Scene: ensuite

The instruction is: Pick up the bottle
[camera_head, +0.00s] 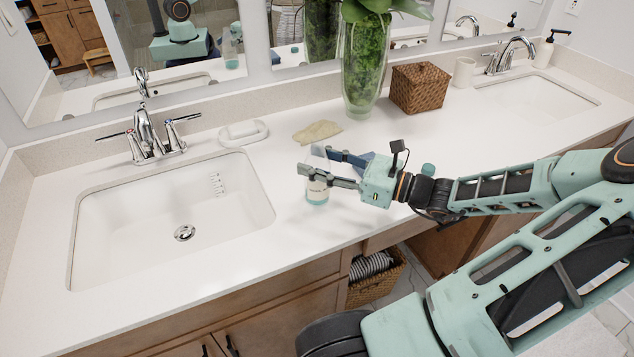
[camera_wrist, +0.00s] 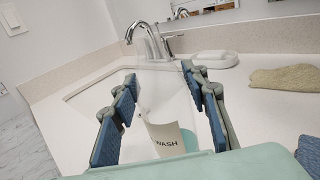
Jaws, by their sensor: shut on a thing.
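The bottle (camera_head: 317,191) is clear, with a pale label and some teal near its base. It is upright over the counter near the right edge of the left sink. My gripper (camera_head: 317,162) reaches in from the right and is shut on its upper part, one finger on each side. In the wrist view the bottle (camera_wrist: 166,140) stands between the blue finger pads, its label reading "WASH". The gripper body hides its lowest part there. I cannot tell whether its base touches the counter.
The left sink (camera_head: 175,215) and its faucet (camera_head: 146,130) are to the left. A soap dish (camera_head: 243,133), tan cloth (camera_head: 317,132), glass vase (camera_head: 365,70) and wicker box (camera_head: 419,88) stand behind.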

